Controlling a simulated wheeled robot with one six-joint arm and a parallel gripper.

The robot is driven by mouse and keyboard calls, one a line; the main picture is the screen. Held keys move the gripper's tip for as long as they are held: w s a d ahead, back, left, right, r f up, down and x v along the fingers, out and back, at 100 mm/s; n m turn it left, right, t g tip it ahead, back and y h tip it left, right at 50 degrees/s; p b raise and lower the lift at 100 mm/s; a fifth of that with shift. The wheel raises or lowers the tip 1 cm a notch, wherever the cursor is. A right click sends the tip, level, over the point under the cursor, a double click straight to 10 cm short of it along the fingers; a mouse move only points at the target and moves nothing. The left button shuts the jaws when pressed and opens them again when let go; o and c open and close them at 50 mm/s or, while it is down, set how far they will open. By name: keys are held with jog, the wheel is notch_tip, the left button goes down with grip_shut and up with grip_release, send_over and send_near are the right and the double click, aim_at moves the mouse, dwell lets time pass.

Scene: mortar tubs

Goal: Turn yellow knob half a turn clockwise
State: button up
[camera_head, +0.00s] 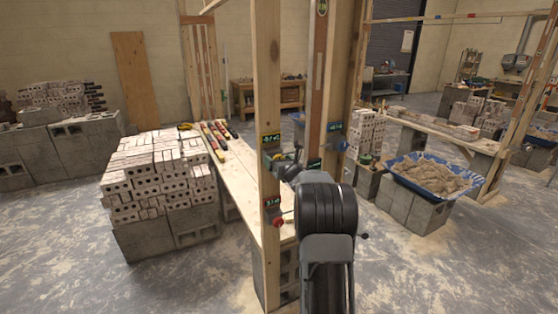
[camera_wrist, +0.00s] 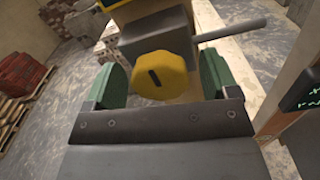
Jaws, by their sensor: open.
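The yellow knob (camera_wrist: 172,76) is a round, ridged disc with a short, dark, nearly upright mark on its face. It sits on the front of a grey housing (camera_wrist: 158,36) with a grey lever sticking out to the right. My gripper (camera_wrist: 160,66) is open, with one green finger on each side of the knob. Gaps show between the fingers and the knob, so it looks untouched. In the head view, my black wrist is in front of the wooden post, and the yellow knob cannot be made out there.
In the head view, a red knob (camera_head: 278,221) sits lower on the wooden post (camera_head: 268,80). A blue knob (camera_head: 342,146) is on the post to the right. A dark label panel (camera_wrist: 303,91) is close on the right in the wrist view. Stacked bricks (camera_head: 155,180) stand left.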

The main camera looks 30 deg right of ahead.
jog(key=c, duration=0.9)
jog(key=shift+f+b, duration=0.1)
jog(key=shift+b, duration=0.4)
